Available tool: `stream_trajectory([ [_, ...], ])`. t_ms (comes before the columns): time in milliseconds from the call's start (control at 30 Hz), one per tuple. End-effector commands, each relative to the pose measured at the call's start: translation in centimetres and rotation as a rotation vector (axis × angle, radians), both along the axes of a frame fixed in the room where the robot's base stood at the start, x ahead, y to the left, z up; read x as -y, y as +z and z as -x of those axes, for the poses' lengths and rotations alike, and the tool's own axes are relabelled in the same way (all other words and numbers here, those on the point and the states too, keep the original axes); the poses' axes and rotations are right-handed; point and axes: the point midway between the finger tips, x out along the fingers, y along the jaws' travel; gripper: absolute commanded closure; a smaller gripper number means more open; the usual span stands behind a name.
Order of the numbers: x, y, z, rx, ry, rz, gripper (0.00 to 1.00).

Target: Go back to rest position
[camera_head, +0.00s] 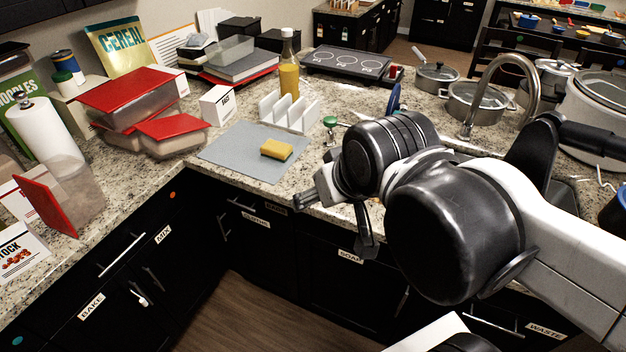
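My gripper (338,215) is at the end of my white and black arm, near the counter's front edge in the middle of the view. The arm comes in from the right and hides part of the counter and the sink area. No held object shows.
A yellow sponge (276,150) lies on a grey mat (228,150), left of my gripper. A white rack (289,113) and an oil bottle (289,66) stand behind. Red-lidded containers (127,92) crowd the left counter. A faucet (508,62) and pots (478,99) stand right. Floor is clear.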

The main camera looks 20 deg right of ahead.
Motion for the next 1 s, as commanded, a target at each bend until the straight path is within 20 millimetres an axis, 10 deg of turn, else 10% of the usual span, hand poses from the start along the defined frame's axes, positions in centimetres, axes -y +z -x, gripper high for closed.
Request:
stream_trajectory([
  [400,0.0,-0.5,0.1,0.002,0.008,0.006,0.33],
  [1000,0.0,-7.2,0.1,0.002,0.007,0.005,0.33],
])
